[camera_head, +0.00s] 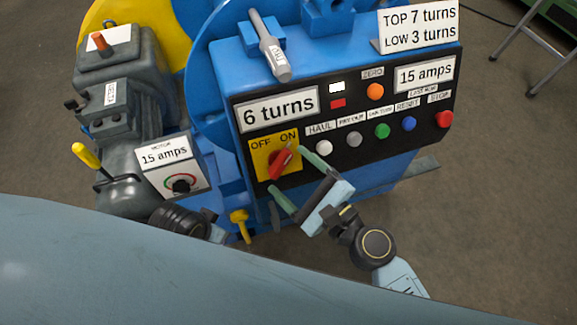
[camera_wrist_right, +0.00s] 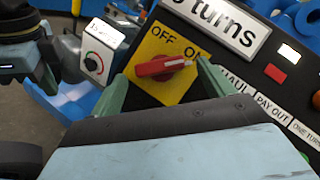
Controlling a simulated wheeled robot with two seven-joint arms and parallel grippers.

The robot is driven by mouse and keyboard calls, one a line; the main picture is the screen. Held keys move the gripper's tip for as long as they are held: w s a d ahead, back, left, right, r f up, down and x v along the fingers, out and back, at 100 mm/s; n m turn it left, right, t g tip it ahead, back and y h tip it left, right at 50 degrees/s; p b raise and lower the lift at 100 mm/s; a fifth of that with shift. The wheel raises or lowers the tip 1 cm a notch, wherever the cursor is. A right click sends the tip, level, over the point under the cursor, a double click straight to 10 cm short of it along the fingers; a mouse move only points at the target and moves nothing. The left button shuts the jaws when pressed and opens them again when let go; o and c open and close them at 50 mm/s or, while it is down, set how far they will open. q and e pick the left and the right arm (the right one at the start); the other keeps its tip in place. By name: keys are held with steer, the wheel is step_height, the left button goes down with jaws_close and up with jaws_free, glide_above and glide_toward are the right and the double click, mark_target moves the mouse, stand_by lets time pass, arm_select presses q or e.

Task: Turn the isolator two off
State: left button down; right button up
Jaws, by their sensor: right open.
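The isolator is a red rotary handle (camera_head: 280,163) on a yellow OFF/ON plate (camera_head: 258,146); no number shows on it. Its white-marked end points toward ON, and it also shows in the right wrist view (camera_wrist_right: 162,68). My right gripper (camera_head: 288,170) is open in front of the plate. In the wrist view its green fingers (camera_wrist_right: 160,74) lie either side of the handle, with a gap on each side; I cannot tell whether they reach its depth. A dark joint, apparently of my left arm, shows at lower left; its fingers are not clear.
Coloured push buttons, including a green one (camera_head: 382,131) and a red stop button (camera_head: 445,119), sit right of the isolator. A grey lever (camera_head: 272,50) stands above the panel. The motor dial (camera_head: 181,185) and a yellow-knobbed lever (camera_head: 86,156) are to the left.

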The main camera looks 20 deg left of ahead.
steer(key=shift+x, duration=0.85)
steer(key=shift+c, duration=0.3)
steer(key=c, duration=0.9)
